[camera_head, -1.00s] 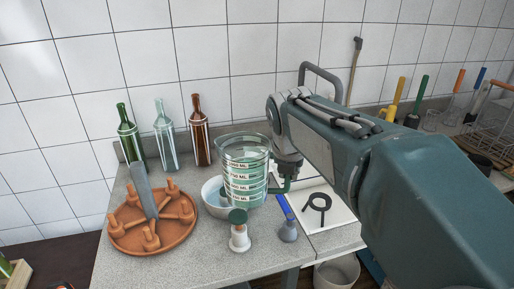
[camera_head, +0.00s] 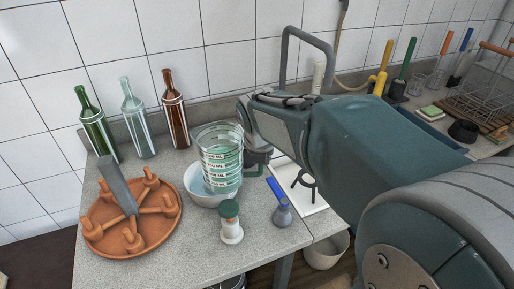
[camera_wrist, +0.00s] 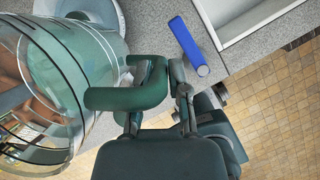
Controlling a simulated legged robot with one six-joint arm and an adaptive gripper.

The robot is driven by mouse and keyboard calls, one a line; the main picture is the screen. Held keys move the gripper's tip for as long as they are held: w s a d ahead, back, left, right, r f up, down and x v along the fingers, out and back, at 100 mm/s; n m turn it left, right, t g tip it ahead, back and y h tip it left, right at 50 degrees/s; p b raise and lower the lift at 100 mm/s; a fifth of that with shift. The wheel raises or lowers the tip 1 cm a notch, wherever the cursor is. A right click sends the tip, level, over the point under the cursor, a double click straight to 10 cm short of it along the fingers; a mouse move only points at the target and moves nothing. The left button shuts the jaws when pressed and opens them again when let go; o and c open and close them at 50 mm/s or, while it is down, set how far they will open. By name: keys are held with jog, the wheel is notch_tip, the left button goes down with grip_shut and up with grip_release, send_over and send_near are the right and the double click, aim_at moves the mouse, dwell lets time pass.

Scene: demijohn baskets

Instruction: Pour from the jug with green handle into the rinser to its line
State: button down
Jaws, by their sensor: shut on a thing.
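The clear jug (camera_head: 221,150) has printed measuring bands, pale green content and a green handle (camera_head: 262,153). My gripper (camera_wrist: 152,88) is shut on that handle; in the head view the arm partly hides the grip. The jug looks close to upright. It overlaps a white bowl (camera_head: 202,199) in the head view, and I cannot tell the height between them. The bowl may be the rinser; its line does not show. In the wrist view the jug (camera_wrist: 75,85) fills the left side, with a pale rim behind it.
A terracotta pegged tray (camera_head: 140,242) stands at left, with several bottles behind. A green-topped white piece (camera_head: 230,222) and a grey one (camera_head: 283,213) stand in front. A blue cylinder (camera_head: 275,188) lies by a white tray (camera_head: 313,202). The counter's front edge is close.

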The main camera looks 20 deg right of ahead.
jog(key=shift+f, duration=0.8)
jog(key=shift+s+d+r+n+g+h, duration=0.15)
jog(key=shift+d+r+g+h, duration=0.1)
jog(key=shift+r+h, duration=0.4)
jog(key=shift+d+r+n+g+h, duration=0.15)
jog(key=shift+r+g+h, duration=0.15)
jog(key=shift+r, duration=0.5)
jog(key=shift+r+h, duration=0.2)
jog(key=shift+h, duration=0.05)
jog(key=shift+r, duration=0.2)
jog(key=shift+r+g+h, duration=0.35)
jog(key=shift+r+h, duration=0.05)
jog(key=shift+h, duration=0.1)
jog(key=shift+r, duration=0.2)
jog(key=shift+r+n+g+h, duration=0.3)
jog(key=shift+h, duration=0.1)
